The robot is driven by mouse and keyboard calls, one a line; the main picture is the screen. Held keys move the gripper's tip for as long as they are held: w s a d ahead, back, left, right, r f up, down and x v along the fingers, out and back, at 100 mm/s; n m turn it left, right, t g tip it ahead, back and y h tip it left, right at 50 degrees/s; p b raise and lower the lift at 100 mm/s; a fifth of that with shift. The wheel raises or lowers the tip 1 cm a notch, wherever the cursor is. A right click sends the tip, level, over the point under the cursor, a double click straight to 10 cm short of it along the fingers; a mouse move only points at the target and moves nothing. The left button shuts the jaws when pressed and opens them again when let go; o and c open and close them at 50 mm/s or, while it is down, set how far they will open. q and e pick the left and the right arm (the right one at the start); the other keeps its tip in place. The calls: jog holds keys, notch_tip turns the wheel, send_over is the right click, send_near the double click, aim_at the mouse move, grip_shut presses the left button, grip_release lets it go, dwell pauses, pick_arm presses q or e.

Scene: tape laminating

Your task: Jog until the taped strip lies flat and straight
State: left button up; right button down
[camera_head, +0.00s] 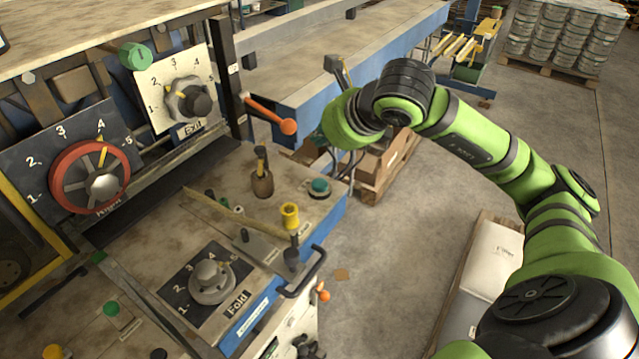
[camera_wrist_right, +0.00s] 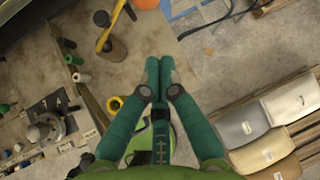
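A teal push button (camera_head: 319,186) on a round base sits at the right corner of the machine's worktop (camera_head: 215,225). I cannot make out a taped strip. A grey Fold dial (camera_head: 211,280), a red-rimmed dial (camera_head: 90,178) and an Exit dial (camera_head: 190,100) show. My left gripper is out of view.
An orange-knobbed lever (camera_head: 287,127) juts out behind. A black handle (camera_head: 318,265) lines the front edge.

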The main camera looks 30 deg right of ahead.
aim_at(323, 184)
notch_tip(323, 184, down, 7)
jog(key=b, duration=0.5)
jog(key=shift+f, duration=0.1)
jog(key=shift+f+b, duration=0.15)
jog(key=shift+b, duration=0.3)
dwell(0.6)
jog(key=shift+f+b, duration=0.4)
jog(key=shift+b, duration=0.25)
